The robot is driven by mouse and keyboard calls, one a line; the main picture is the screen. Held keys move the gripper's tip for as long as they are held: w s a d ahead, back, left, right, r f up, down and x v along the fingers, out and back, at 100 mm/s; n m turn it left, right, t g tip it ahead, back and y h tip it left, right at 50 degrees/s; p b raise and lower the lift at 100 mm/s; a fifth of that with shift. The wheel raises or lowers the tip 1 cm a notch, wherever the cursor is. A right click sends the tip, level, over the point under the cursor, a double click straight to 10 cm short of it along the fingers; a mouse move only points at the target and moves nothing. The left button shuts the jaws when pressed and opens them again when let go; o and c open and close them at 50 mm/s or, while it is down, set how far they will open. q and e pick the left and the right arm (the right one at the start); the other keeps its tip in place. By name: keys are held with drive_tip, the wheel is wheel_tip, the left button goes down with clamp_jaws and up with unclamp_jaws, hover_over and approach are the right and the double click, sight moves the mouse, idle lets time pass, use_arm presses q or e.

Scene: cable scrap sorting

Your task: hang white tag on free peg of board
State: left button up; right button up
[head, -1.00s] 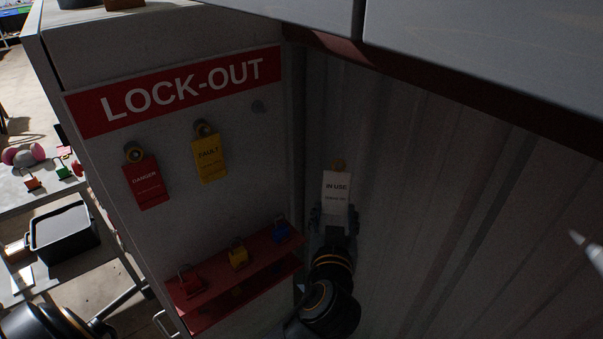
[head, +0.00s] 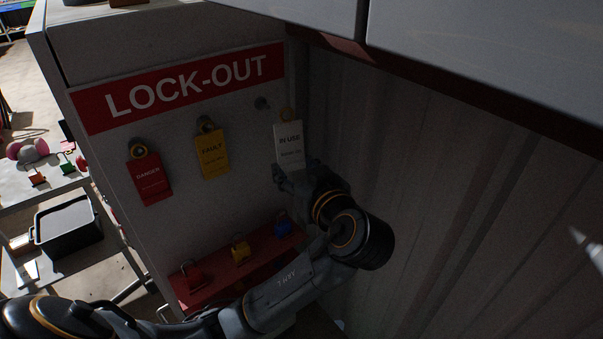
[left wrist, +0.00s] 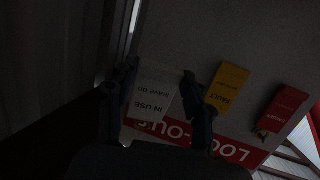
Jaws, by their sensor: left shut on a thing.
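The white tag (head: 289,144) reads "IN USE" and hangs upright in my left gripper (head: 297,172), which is shut on its lower end. A brass-coloured ring shows at the tag's top. The free peg (head: 262,103) is on the lock-out board (head: 225,190), a little up and left of the tag's ring, and the ring looks apart from it. The left wrist view shows the tag (left wrist: 155,92) between my left fingers (left wrist: 157,108), with the peg not discernible. My right gripper is not in view.
A red DANGER tag (head: 150,180) and a yellow FAULT tag (head: 212,153) hang on the other pegs. Below, a red shelf (head: 217,279) holds red, yellow and blue padlocks. A corrugated wall (head: 450,210) stands to the right. A grey panel (head: 480,60) overhangs at the upper right.

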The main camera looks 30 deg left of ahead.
use_arm(q)
drive_tip(key=w+a+b, duration=0.1)
drive_tip(key=w+a, duration=0.1)
drive_tip(key=a, duration=0.3)
drive_tip(key=shift+w+a+f, duration=0.15)
drive_tip(key=shift+a+f, duration=0.1)
drive_tip(key=shift+a, duration=0.15)
drive_tip(key=shift+w+a+f+b, duration=0.3)
drive_tip(key=shift+a+f+b, duration=0.2)
drive_tip(key=shift+a+b, duration=0.2)
drive_tip(key=shift+c, duration=0.4)
drive_tip(key=o, duration=1)
drive_tip(key=shift+d, duration=0.15)
